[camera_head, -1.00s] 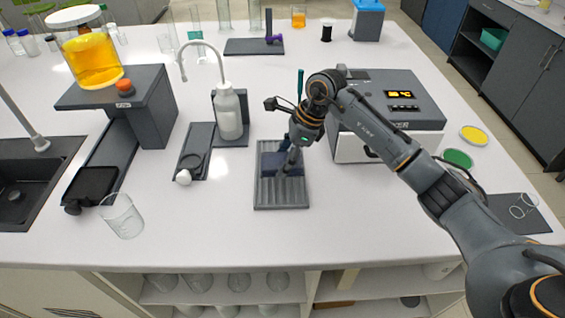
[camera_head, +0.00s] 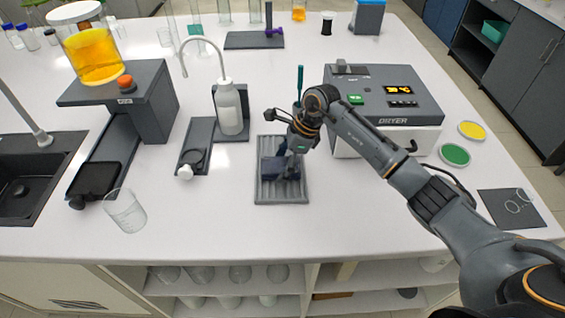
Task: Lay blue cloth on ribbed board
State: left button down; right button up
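The ribbed board (camera_head: 281,197) is a grey grooved tray lying flat near the front middle of the white bench. The dark blue cloth (camera_head: 268,169) is over the middle of the board, partly hidden behind my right gripper. It looks to rest on the ribs, but I cannot tell whether all of it touches. My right gripper (camera_head: 287,172) points down over the board at the cloth. Its fingers blend with the dark cloth, so I cannot tell whether they grip it. My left gripper is out of view.
A dryer (camera_head: 385,108) stands right of the board, partly behind my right arm. A wash bottle (camera_head: 229,108) stands behind left. The bench in front of the board is clear.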

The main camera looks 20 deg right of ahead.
jog(key=shift+r, duration=0.2)
jog(key=shift+d+r, duration=0.1)
jog(key=shift+r, duration=0.1)
jog(key=b+v, duration=0.2)
jog(key=v, duration=0.9)
jog(key=shift+r, duration=0.3)
jog(key=shift+s, duration=0.1)
